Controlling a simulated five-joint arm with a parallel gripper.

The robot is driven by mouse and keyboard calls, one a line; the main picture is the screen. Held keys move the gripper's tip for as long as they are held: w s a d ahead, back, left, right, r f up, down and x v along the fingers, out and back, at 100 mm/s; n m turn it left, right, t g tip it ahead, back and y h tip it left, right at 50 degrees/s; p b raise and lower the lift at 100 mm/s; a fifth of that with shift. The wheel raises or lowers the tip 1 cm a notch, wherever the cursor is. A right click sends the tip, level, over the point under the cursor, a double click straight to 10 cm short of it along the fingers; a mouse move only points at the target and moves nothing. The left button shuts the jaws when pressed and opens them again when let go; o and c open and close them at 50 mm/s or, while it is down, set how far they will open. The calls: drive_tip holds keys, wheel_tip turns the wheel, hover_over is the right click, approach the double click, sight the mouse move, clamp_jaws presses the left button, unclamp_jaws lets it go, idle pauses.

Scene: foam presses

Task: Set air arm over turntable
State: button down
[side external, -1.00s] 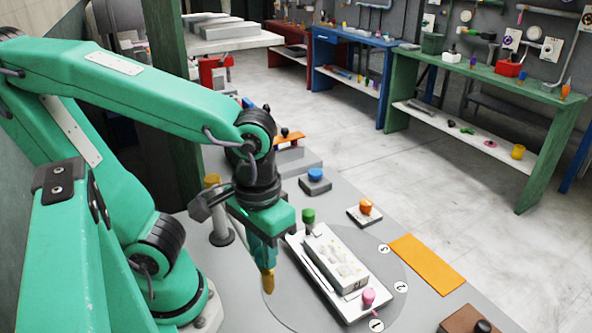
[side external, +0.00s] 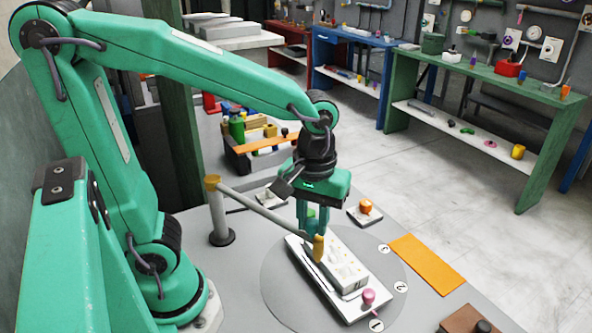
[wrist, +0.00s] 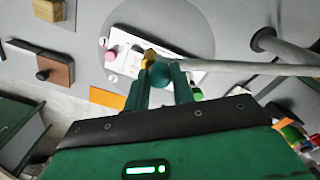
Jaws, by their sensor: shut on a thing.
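The air arm (side external: 265,214) is a grey bar reaching from a gold-topped post (side external: 220,220) to a gold nozzle (side external: 318,249). Its outer end is over the turntable (side external: 283,300), a grey disc, beside the pale block on the white tray (side external: 300,255). My gripper (side external: 312,228) is shut on the air arm near the nozzle, where a teal knob shows between the fingers. In the wrist view the nozzle (wrist: 150,56) and bar (wrist: 250,68) show at my gripper (wrist: 165,88). The fingers partly hide the block and tray.
A pink knob (side external: 368,297) stands on the tray's near end. An orange plate (side external: 427,263) lies right of the turntable. An orange-knobbed block (side external: 365,210) stands behind it. A brown block (side external: 468,320) is at the near right. Coloured parts (side external: 255,135) sit behind the post.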

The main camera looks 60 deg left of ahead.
drive_tip(key=w+a+n, duration=0.3)
drive_tip(key=w+a, duration=0.1)
drive_tip(key=w, duration=0.3)
drive_tip(key=shift+w+a, duration=0.15)
drive_tip(key=shift+w, duration=0.05)
drive_tip(key=c, duration=1.2)
unclamp_jaws()
drive_tip(key=shift+r, duration=3.95)
drive_tip(key=shift+s, duration=0.1)
